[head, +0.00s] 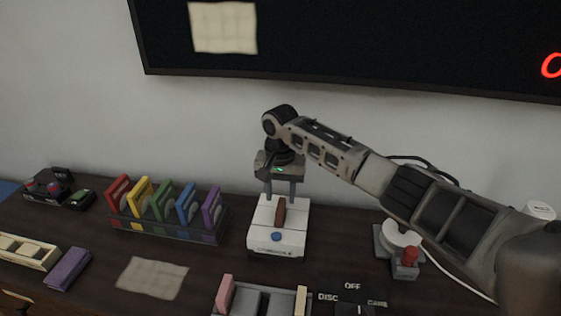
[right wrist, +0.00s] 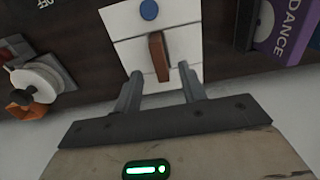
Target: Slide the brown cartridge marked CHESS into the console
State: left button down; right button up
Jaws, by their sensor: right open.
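The white console (head: 262,240) stands on the dark desk, with a blue button on its front and partly readable lettering. The brown cartridge (head: 281,212) stands upright at the middle of the console, seemingly in its slot; how deep it sits I cannot tell. Its CHESS mark does not show. In the right wrist view the cartridge (right wrist: 158,55) lies between and just beyond the fingertips. My right gripper (head: 280,193) points down over the back of the console, open and empty, its fingers on either side of the cartridge and apart from it. My left gripper is not in view.
A rack (head: 165,233) of several coloured cases stands left of the console. A joystick (head: 405,262) with a red part is to the right. A holder (head: 261,302) with pink and cream pieces is in front. A purple cartridge (head: 68,268) lies at left.

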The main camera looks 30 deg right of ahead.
notch_tip(320, 180, up, 11)
